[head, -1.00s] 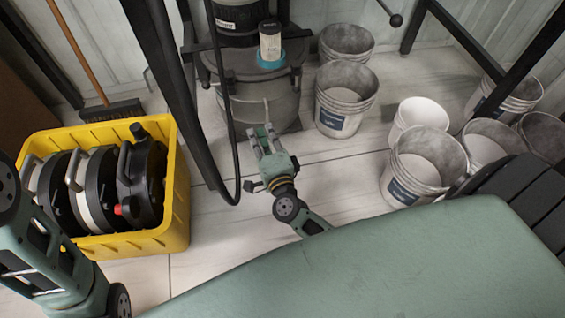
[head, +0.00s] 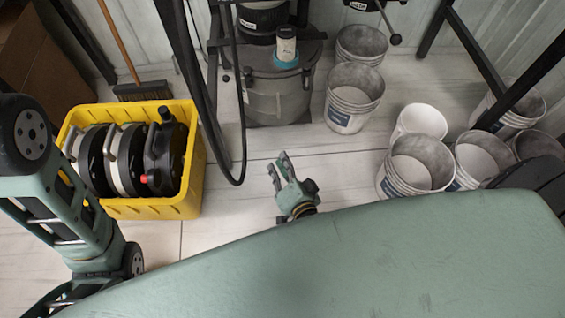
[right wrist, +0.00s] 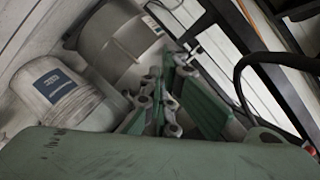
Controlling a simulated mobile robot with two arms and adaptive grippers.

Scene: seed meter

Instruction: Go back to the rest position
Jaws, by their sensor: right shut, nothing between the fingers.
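My right gripper (head: 276,170) is over the pale floor in the middle of the head view, in front of the grey drum (head: 276,95). Its green fingers are shut with nothing between them. The fingers also show in the middle of the right wrist view (right wrist: 165,100), with buckets behind them. My left arm comes in at the left of the head view, but its gripper is not visible.
A yellow crate (head: 182,207) with several reels stands at left. Several buckets (head: 352,97) stand at back and right. A black hose (head: 240,150) hangs near my right gripper. A small white jar (head: 286,44) sits on the drum.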

